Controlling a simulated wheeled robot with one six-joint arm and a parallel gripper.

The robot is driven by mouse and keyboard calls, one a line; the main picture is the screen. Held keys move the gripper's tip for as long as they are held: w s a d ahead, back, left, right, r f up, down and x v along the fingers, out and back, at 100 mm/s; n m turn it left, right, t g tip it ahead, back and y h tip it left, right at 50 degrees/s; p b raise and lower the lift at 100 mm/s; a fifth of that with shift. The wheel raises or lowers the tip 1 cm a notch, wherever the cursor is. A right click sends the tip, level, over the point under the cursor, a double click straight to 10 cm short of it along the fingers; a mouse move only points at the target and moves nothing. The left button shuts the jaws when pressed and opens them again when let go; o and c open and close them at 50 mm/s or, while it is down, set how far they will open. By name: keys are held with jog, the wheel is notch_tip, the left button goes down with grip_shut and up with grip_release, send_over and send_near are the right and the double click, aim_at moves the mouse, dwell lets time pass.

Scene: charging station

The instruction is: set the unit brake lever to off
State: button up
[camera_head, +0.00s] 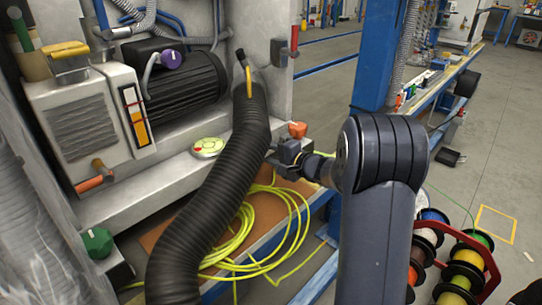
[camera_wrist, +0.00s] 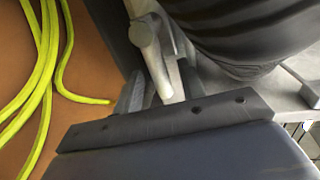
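My gripper (camera_head: 276,158) reaches left from my arm, low beside the black corrugated hose (camera_head: 215,190). In the wrist view, a pale lever-like bar (camera_wrist: 148,48) with a rounded end runs down toward my gripper (camera_wrist: 162,82). The bar overlaps the grey finger parts, so I cannot tell whether they touch or grip it. An orange handle end (camera_head: 297,130) shows just above my gripper in the head view. No label shows which part is the unit brake lever.
The hose (camera_wrist: 245,30) is close above my gripper. Yellow cable (camera_head: 270,215) lies coiled on the brown board below. A red-handled lever (camera_head: 294,36) is on the grey wall, and a blue post (camera_head: 378,55) stands behind my arm. Cable spools (camera_head: 455,260) stand at lower right.

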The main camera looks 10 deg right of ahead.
grip_shut()
dwell(0.4)
